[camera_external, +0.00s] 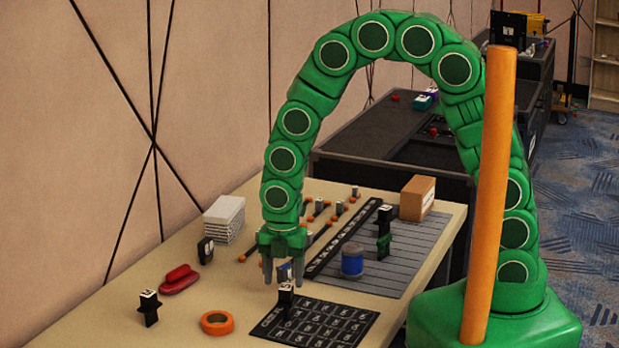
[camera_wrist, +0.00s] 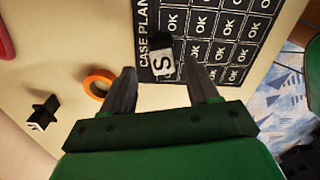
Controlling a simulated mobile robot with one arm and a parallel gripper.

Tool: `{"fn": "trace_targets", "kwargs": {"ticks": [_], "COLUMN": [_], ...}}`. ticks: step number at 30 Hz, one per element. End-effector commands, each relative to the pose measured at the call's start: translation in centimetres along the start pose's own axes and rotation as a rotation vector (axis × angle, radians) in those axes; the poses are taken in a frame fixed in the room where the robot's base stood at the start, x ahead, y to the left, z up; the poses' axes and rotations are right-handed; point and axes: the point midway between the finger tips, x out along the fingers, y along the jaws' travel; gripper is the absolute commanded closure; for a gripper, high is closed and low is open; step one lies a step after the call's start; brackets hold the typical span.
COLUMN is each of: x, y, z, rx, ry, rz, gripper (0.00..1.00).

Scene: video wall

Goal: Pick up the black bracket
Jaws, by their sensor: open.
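A small black bracket (camera_external: 286,302) with a white top stands on the dark case-plan mat (camera_external: 340,327), near its left edge. In the wrist view it (camera_wrist: 159,46) shows its white face marked "S", between and beyond the fingertips. A similar black piece (camera_external: 149,309) with a white top stands on the bare table at the left; it also shows in the wrist view (camera_wrist: 46,106). The task's words do not tell the two apart. My gripper (camera_external: 283,276) points down, open and empty, above the bracket on the mat. In the wrist view its fingers (camera_wrist: 164,75) are spread apart.
An orange tape ring (camera_external: 217,322) lies left of the mat. Red rounded pieces (camera_external: 179,279) and a black upright item (camera_external: 205,250) are farther back. A blue cylinder (camera_external: 352,262) stands on a grey slatted panel (camera_external: 405,250). The table's front left is mostly clear.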

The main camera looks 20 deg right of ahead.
Motion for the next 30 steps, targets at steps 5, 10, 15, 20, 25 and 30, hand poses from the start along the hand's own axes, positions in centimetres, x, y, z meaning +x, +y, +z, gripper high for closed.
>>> {"fn": "trace_targets", "kwargs": {"ticks": [5,10,15,20,25,30], "x": [1.5,2.2,3.2,5.0,6.7,7.3], "y": [-0.1,-0.1,-0.2,-0.5,-0.4,-0.4], "z": [0.1,0.1,0.2,0.3,0.3,0.3], "rx": [0.002,0.002,0.004,0.004,0.005,0.004], "ry": [-0.001,-0.001,-0.001,0.0,0.0,0.0], "rz": [-0.002,0.001,-0.002,-0.005,-0.003,-0.001], "gripper": [0.4,0.4,0.4,0.4,0.4,0.4]}}
